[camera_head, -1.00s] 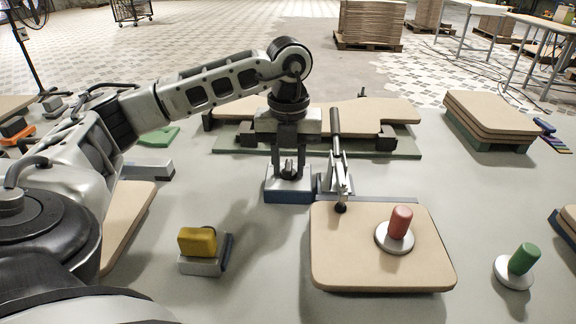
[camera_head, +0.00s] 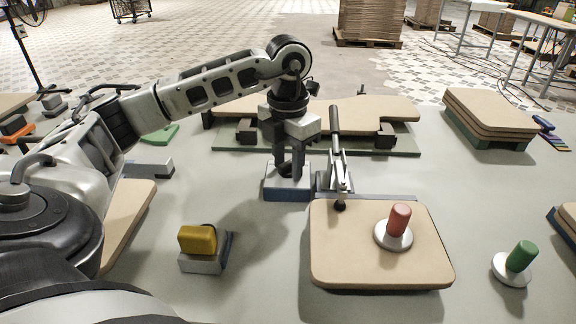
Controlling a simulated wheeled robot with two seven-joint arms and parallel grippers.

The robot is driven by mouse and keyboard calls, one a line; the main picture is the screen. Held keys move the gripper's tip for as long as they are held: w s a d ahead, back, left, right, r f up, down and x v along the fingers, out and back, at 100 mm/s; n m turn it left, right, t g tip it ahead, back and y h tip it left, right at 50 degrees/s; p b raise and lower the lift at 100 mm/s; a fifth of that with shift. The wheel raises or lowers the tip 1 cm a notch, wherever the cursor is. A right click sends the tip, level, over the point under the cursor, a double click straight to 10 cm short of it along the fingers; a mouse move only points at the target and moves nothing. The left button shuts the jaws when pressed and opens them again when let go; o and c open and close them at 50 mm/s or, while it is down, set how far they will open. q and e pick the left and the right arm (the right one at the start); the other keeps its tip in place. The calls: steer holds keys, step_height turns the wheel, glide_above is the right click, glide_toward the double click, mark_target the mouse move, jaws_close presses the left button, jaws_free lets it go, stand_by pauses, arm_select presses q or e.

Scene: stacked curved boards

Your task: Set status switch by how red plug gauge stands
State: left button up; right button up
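The red plug gauge (camera_head: 399,218) stands upright, handle up, with its pale round flange flat on the beige curved board (camera_head: 345,262) at front centre right. A small blue-grey box with a pale top (camera_head: 287,194), apparently the status switch, stands behind that board to its left. My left gripper (camera_head: 289,172) points down onto this box, its fingers around a dark knob or lever on top. The fingers hide most of the knob, and I cannot tell whether they grip it. My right gripper is not in view.
A toggle clamp (camera_head: 338,165) stands just right of the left gripper. A green plug gauge (camera_head: 521,257) stands at right. A yellow-topped block (camera_head: 198,239) is at front left. Stacked boards (camera_head: 492,112) lie at back right.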

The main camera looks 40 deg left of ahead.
arm_select(q)
steer(key=shift+r+p, duration=2.9)
steer(key=shift+r, duration=0.7)
steer(key=shift+f, duration=0.1)
